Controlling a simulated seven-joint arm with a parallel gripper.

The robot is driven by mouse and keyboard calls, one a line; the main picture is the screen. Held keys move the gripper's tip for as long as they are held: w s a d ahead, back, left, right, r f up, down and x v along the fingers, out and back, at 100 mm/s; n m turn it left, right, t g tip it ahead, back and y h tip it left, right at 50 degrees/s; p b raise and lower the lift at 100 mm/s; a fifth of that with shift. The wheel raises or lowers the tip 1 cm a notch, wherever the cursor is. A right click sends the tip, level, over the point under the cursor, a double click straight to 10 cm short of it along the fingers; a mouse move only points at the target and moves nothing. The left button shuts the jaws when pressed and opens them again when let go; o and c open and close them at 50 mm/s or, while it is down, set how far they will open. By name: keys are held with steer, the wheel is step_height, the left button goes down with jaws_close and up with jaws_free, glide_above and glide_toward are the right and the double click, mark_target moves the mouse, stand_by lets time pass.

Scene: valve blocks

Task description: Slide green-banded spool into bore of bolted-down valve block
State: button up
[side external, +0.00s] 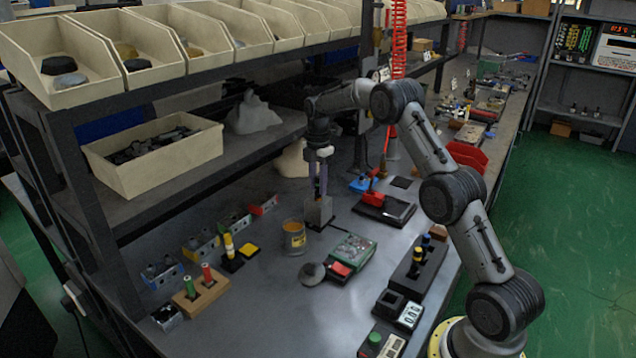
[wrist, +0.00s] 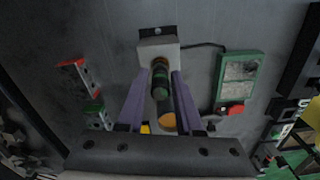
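The grey valve block (side external: 319,212) stands on the bench below my gripper (side external: 319,196). In the wrist view the block (wrist: 158,48) is pale, at the top centre. The green-banded spool (wrist: 160,88) is dark and lies between the purple fingertips of my gripper (wrist: 161,76), which appear shut on it. Its far end meets the block at a brownish ring. How deep it sits in the bore is hidden. In the side view the fingers are upright, with their tips at the block's top, and the spool cannot be made out.
An amber jar (side external: 293,238) stands close to the block's left. A green-framed device (side external: 352,254) with a red part lies to the front right. A wooden holder (side external: 203,296) bears a green and a red peg. Valve bodies (side external: 201,244) line the back left. A shelf overhangs behind.

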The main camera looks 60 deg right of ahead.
steer(key=shift+o, duration=1.1)
steer(key=shift+r, duration=0.15)
step_height(320, 180, up, 13)
steer(key=s+a+r+m+t, duration=0.1)
steer(key=s+a+r+m, duration=0.3)
steer(key=s+a+r, duration=0.35)
steer(key=s+a+r+m+t, duration=0.1)
steer(key=s+a+m+t, duration=0.2)
steer(key=s+a+m, duration=0.95)
steer(key=s+a+f, duration=0.2)
steer(key=s+f, duration=0.1)
steer(key=s, duration=0.4)
steer(key=s+a+f+t, duration=0.1)
steer(key=s+a+f, duration=0.1)
steer(key=s, duration=0.6)
steer(key=shift+a+f+n+t, duration=0.2)
steer(key=shift+f+n+t, duration=0.15)
steer(key=shift+f, duration=0.3)
